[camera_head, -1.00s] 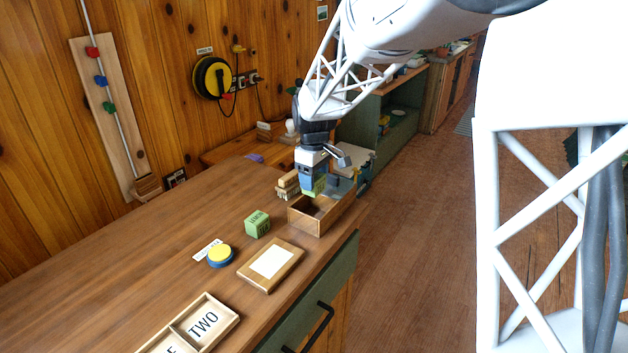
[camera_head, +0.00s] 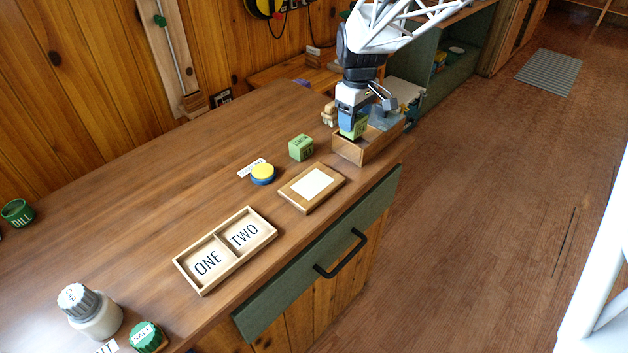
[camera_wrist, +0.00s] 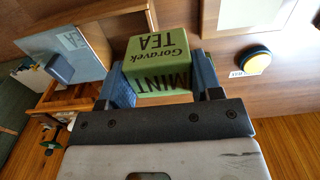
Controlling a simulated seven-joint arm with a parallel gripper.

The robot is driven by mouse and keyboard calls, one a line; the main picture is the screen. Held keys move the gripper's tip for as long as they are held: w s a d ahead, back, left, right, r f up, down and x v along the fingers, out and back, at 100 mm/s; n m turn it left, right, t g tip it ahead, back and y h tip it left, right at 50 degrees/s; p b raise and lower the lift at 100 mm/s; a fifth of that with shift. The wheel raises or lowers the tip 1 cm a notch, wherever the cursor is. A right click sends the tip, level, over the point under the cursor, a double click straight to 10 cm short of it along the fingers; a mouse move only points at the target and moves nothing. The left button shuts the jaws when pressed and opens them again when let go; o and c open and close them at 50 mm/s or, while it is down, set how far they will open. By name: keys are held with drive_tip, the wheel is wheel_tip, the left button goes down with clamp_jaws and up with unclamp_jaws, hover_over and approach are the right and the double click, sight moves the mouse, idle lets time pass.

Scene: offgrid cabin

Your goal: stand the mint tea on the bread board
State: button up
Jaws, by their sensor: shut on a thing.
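The mint tea (camera_head: 357,130) is a green box. In the wrist view its label reads "Goravek MINT TEA" (camera_wrist: 160,62). My gripper (camera_head: 352,124) is shut on it, with a blue finger on each side. It holds the box at the open wooden bin (camera_head: 361,152); whether its base is clear of the rim is hard to tell. A flat wooden board with a pale rectangle on top (camera_head: 296,199), seemingly the bread board, lies on the counter left of and nearer than the bin. Its top is empty.
A blue-and-yellow round piece (camera_head: 262,174) lies left of the board. A tray marked ONE and TWO (camera_head: 190,279) is nearer. The counter's left side (camera_head: 130,190) is largely clear.

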drive_tip(key=s+a+f, duration=0.1)
drive_tip(key=s+a, duration=0.2)
drive_tip(key=s, duration=0.9)
drive_tip(key=s+a+f, duration=0.2)
drive_tip(key=s+a, duration=0.1)
drive_tip(key=s, duration=0.9)
drive_tip(key=shift+s+f, duration=0.2)
drive_tip(key=shift+f, duration=0.05)
drive_tip(key=shift+w, duration=0.15)
hover_over(312, 184)
drive_tip(key=shift+f, duration=0.75)
drive_tip(key=shift+f, duration=1.75)
drive_tip(key=shift+f, duration=0.15)
